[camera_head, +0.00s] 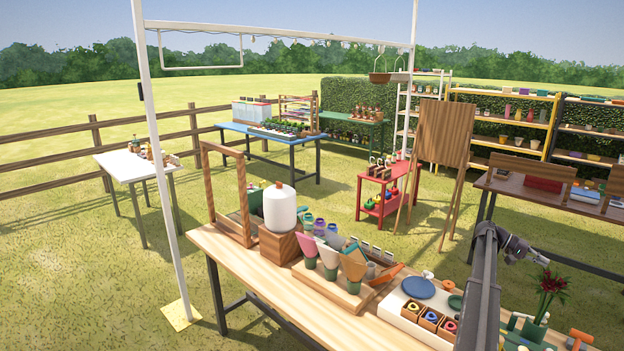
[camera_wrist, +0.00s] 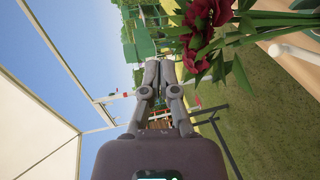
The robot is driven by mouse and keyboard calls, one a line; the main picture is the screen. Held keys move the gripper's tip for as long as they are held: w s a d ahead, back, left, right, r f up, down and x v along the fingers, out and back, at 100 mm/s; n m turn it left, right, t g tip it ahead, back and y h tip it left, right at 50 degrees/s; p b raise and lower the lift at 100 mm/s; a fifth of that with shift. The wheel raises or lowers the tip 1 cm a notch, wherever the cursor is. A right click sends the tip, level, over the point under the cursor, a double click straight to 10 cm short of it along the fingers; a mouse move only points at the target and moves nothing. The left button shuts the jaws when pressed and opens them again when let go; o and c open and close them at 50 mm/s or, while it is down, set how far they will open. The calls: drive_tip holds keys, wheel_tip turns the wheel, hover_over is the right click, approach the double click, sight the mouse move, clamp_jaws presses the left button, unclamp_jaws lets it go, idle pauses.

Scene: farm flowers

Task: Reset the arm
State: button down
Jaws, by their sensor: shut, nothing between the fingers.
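My arm (camera_head: 486,280) rises at the lower right of the head view and bends over at its top. My gripper (camera_head: 541,260) points to the right there, small in the picture, above the right part of the wooden table (camera_head: 232,255). In the wrist view my gripper (camera_wrist: 161,66) is shut, its two fingers side by side with nothing between them. Dark red flowers (camera_wrist: 208,30) with green leaves are close by at the upper right of the wrist view, apart from the fingers. The same red flowers (camera_head: 551,284) stand below and right of the gripper in the head view.
The table carries a white tank (camera_head: 280,208), a wooden frame (camera_head: 246,200), a holder with paper cones (camera_head: 328,262) and a white tray (camera_head: 398,312). A dark table (camera_head: 510,190) stands behind the arm. Open grass (camera_head: 90,290) lies at left.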

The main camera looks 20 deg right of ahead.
drive_tip(key=w+a+f+n+t+b, duration=0.3)
drive_tip(key=w+a+f, duration=0.35)
drive_tip(key=a, duration=0.85)
drive_tip(key=w+a+f+n+t+b, duration=0.3)
drive_tip(key=w+a+f, duration=0.4)
drive_tip(key=a, duration=0.7)
drive_tip(key=w+a+f+n+t+b, duration=0.1)
drive_tip(key=w+a+f+t+b, duration=0.55)
drive_tip(key=a, duration=0.85)
drive_tip(key=s+a+f+n+y+b, duration=0.25)
drive_tip(key=a+f, duration=0.25)
drive_tip(key=a, duration=0.9)
drive_tip(key=s+a+f+n+t+y+b, duration=0.1)
drive_tip(key=s+a+f+y+b, duration=0.25)
drive_tip(key=a, duration=0.95)
drive_tip(key=s+a+f+n+y+b, duration=0.15)
drive_tip(key=s+a+f, duration=0.4)
drive_tip(key=a, duration=0.85)
wheel_tip(320, 180, up, 11)
drive_tip(key=w+p, duration=0.2)
drive_tip(key=p, duration=0.9)
drive_tip(key=shift+d+n+p, duration=0.3)
drive_tip(key=shift+d+p, duration=0.05)
drive_tip(key=shift+p, duration=0.05)
drive_tip(key=shift+h, duration=0.25)
